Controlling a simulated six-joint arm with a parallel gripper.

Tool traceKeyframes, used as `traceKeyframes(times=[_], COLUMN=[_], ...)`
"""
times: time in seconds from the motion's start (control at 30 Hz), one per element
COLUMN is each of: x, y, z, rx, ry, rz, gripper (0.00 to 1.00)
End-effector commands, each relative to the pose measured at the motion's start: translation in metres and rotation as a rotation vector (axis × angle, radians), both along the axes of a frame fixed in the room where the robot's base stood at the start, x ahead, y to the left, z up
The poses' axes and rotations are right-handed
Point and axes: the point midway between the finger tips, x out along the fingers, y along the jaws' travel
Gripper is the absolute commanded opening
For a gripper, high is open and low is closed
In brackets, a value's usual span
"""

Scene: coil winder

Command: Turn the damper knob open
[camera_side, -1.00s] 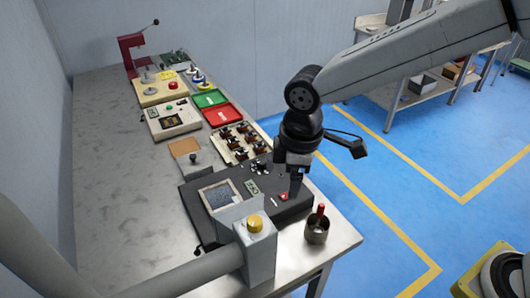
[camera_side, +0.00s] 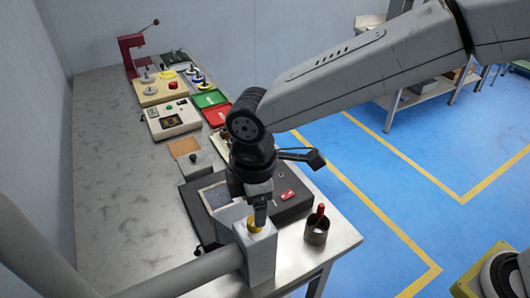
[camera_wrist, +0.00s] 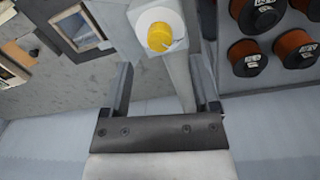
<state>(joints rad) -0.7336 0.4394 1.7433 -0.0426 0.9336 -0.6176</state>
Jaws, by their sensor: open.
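The yellow damper knob (camera_wrist: 160,37) sits on a white face of the grey box (camera_side: 259,256) on the duct. In the side view the yellow knob (camera_side: 254,226) is partly hidden behind my fingers. My gripper (camera_side: 261,215) points down at the top of that box, very close to the knob. In the wrist view my gripper (camera_wrist: 165,62) has its two fingers wide apart and nothing between them. The knob shows beyond the fingertips, roughly centred between them. I cannot tell whether either finger touches it.
A grey duct (camera_side: 180,275) runs from the box to the lower left. A dark machine (camera_side: 290,208) lies behind. Several copper wire spools (camera_wrist: 267,56) show in the wrist view. The left tabletop is clear.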

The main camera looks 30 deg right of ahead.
Motion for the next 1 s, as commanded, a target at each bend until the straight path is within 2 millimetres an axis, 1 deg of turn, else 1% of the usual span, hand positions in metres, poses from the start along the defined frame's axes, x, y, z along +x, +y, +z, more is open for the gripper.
traceKeyframes(times=[0.03,0.1,0.33,0.5,0.77,0.8,0.87,0.9,0.97,1.0], x=[0.000,0.000,0.002,0.002,0.002,0.002,0.002,0.002,0.002,0.002], y=[-0.001,-0.001,-0.001,-0.001,-0.001,-0.001,-0.001,-0.001,-0.001,-0.001], z=[-0.008,-0.016,-0.040,-0.048,-0.050,-0.049,-0.049,-0.049,-0.049,-0.049], rx=[-0.004,-0.003,-0.002,-0.001,0.000,0.000,0.000,0.000,0.000,0.000], ry=[0.003,0.003,0.001,0.000,0.000,0.000,0.000,0.000,0.000,0.000], rz=[0.000,-0.001,-0.001,-0.001,-0.001,-0.001,-0.001,-0.001,-0.001,-0.001], gripper=[0.78,0.78,0.78,0.78,0.78,0.72,0.53,0.40,0.21,0.08])
